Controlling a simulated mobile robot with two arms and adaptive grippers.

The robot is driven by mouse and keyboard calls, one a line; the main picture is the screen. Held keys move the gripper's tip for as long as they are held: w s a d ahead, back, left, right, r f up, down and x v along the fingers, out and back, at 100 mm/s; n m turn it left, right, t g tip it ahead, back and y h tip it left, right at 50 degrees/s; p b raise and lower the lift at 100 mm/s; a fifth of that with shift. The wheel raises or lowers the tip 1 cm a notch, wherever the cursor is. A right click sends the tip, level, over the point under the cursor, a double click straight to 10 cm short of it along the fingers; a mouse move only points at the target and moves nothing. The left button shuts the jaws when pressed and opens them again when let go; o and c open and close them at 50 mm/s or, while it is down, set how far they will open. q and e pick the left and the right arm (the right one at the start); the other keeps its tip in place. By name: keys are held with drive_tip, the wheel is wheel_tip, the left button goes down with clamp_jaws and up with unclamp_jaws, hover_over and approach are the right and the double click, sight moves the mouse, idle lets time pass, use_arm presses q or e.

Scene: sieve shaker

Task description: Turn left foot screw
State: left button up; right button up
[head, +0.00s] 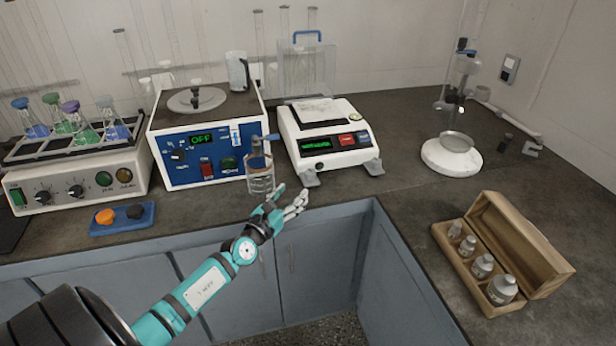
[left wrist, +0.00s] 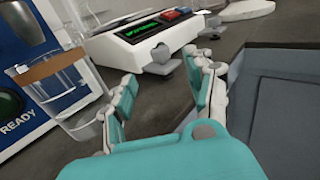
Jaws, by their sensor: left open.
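The left foot screw (head: 311,178) is a small grey knob on a foot at the front left corner of the white balance (head: 336,160). It also shows in the left wrist view (left wrist: 161,54), ahead of my fingers and between their tips. My left gripper (head: 291,197) is open and empty, just in front of and slightly left of the foot in the head view. Its two fingers stand apart in the left wrist view (left wrist: 163,77), with a gap to the foot. The right foot screw (head: 374,166) is at the balance's other front corner. My right gripper is out of view.
A glass beaker (head: 260,181) stands close to the left of my gripper, before the blue-fronted device (head: 205,150) reading OFF. A blue tray (head: 122,219), a wooden bottle box (head: 535,245) and a white-based stand (head: 451,158) are farther off.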

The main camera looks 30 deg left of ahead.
sight(308, 176)
use_arm(q)
drive_tip(key=w, duration=0.2)
drive_tip(key=w+b, duration=0.1)
drive_tip(key=w, duration=0.4)
drive_tip(key=shift+w+a+f, duration=0.1)
drive_tip(key=shift+w+a, duration=0.25)
drive_tip(key=shift+w, duration=0.05)
drive_tip(key=shift+w+b, duration=0.35)
drive_tip(key=shift+w, duration=0.35)
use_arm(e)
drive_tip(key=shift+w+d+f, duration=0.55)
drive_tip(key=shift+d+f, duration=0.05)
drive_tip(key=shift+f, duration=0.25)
